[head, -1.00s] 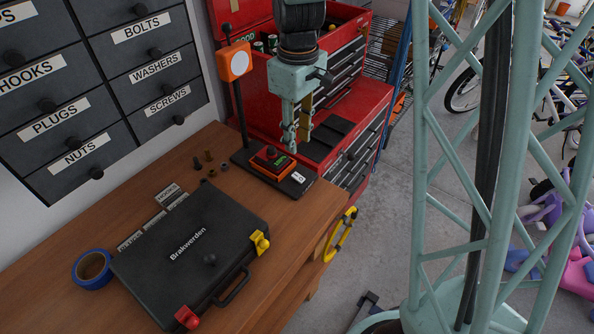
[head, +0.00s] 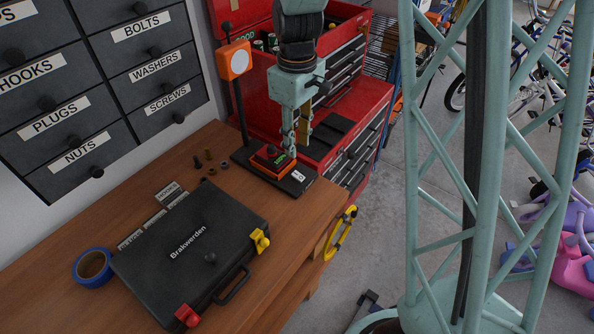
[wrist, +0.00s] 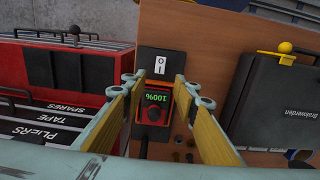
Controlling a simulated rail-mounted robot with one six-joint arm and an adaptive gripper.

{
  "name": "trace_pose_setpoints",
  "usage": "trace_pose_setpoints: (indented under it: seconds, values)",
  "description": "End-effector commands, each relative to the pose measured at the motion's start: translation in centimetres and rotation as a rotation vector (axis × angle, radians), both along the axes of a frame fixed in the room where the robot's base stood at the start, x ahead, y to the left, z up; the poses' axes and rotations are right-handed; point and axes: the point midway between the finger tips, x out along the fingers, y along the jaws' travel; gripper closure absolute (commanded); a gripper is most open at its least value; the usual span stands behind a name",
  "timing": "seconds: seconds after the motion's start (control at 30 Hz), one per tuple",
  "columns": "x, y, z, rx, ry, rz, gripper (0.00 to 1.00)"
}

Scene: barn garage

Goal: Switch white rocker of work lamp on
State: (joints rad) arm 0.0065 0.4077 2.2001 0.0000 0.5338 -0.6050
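The work lamp has an orange head (head: 235,60) on a black post and a black base (head: 246,160) on the wooden bench. An orange-red box with a dial (wrist: 153,113) and a green display reading 100% sits on the base. The white rocker (head: 298,175), marked O and I, is at the base's near end; it also shows in the wrist view (wrist: 160,65). I cannot tell which side is pressed. My gripper (head: 298,149) is above the base, by the box. In the wrist view my gripper (wrist: 161,88) is open and empty, its fingers either side of the box, the rocker beyond their tips.
A black Brakwerden case (head: 190,250) lies on the bench, with blue tape (head: 93,268) to its left. Small bolts and nuts (head: 205,162) lie left of the lamp base. A red tool chest (head: 355,120) stands close behind the gripper. Labelled drawers (head: 100,90) line the wall.

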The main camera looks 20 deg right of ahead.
Motion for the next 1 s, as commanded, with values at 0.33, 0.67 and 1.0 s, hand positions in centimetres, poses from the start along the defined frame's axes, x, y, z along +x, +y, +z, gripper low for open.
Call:
trace_pose_setpoints:
  seconds: [0.33,0.67,1.0]
  values:
    - [-0.1,0.0,-3.6,0.000,0.002,0.000,0.73]
    - [-0.1,0.0,-6.8,0.000,0.001,0.000,0.73]
    - [-0.1,0.0,-10.0,0.000,0.001,0.000,0.73]
